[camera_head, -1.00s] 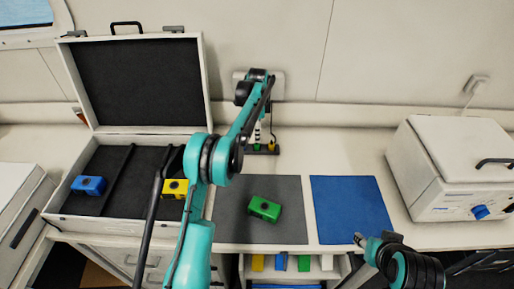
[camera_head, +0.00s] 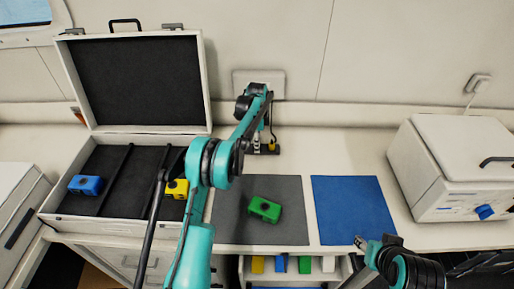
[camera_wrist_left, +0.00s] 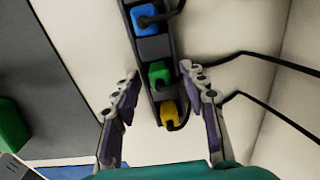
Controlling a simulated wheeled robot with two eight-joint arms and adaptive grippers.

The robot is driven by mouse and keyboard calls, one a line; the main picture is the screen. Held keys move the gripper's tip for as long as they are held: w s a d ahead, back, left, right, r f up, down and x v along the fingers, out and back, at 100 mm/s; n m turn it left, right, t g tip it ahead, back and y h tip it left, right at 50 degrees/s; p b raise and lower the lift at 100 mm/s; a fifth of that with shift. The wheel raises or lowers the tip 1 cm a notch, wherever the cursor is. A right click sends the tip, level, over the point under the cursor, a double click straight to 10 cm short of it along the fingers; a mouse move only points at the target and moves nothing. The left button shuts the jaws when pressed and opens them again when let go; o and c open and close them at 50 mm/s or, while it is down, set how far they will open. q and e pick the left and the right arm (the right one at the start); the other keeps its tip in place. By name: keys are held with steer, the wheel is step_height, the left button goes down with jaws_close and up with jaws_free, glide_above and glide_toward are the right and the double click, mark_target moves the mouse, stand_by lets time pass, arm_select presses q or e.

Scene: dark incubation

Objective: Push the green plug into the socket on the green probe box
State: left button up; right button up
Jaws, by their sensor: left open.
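The green plug (camera_wrist_left: 158,73) sits in a dark strip (camera_wrist_left: 149,48) between a blue plug and a yellow plug in the left wrist view. My left gripper (camera_wrist_left: 160,77) is open, with one finger on each side of the strip around the green plug; contact cannot be told. In the head view the strip (camera_head: 268,151) stands at the back of the counter, partly hidden by my left arm. The green probe box (camera_head: 265,209) lies on the grey mat (camera_head: 285,235), its dark socket facing up. My right arm's end (camera_head: 361,242) shows at lower right; its jaws are unclear.
An open case (camera_head: 75,222) at left holds a blue box (camera_head: 86,185) and a yellow box (camera_head: 177,189). A blue mat (camera_head: 352,208) lies bare right of the grey one. A white machine (camera_head: 455,170) stands at right. Dark cables run beside the strip.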

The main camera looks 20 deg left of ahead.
arm_select(q)
jaws_close()
steer(key=shift+r, duration=0.55)
steer(key=r, duration=0.2)
steer(key=d+r+p, duration=0.1)
steer(key=shift+s+r+p, duration=0.1)
steer(key=shift+r+p, duration=0.2)
steer(key=shift+r, duration=0.1)
steer(key=s+d+r+p, duration=0.1)
steer(key=s+d+r, duration=0.1)
steer(key=d+r, duration=0.4)
steer(key=d, duration=0.4)
steer(key=shift+s+d+p, duration=0.2)
steer(key=shift+p, duration=0.2)
